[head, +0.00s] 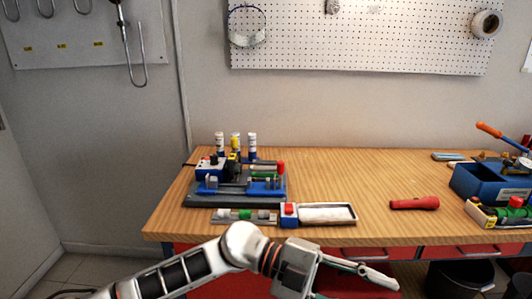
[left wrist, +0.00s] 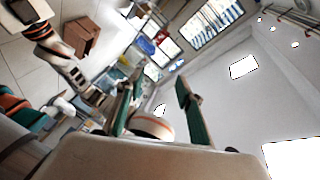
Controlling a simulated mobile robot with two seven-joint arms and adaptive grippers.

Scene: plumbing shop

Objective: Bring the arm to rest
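My left arm comes in along the bottom of the head view, with its left gripper (head: 362,283) pointing right, in front of and below the workbench's front edge. In the left wrist view the left gripper (left wrist: 158,82) shows two green-lined fingers standing apart. Nothing is clearly held between them. A white rounded shape with an orange band shows behind the fingers, and I cannot tell what it is. My right gripper is not seen in the head view.
The wooden workbench (head: 345,190) holds a grey fixture board (head: 235,199), a white-lined tray (head: 328,214), a red flashlight (head: 414,203) and a blue bin (head: 492,181). A black bucket (head: 460,274) stands below at right. The bench's middle is mostly clear.

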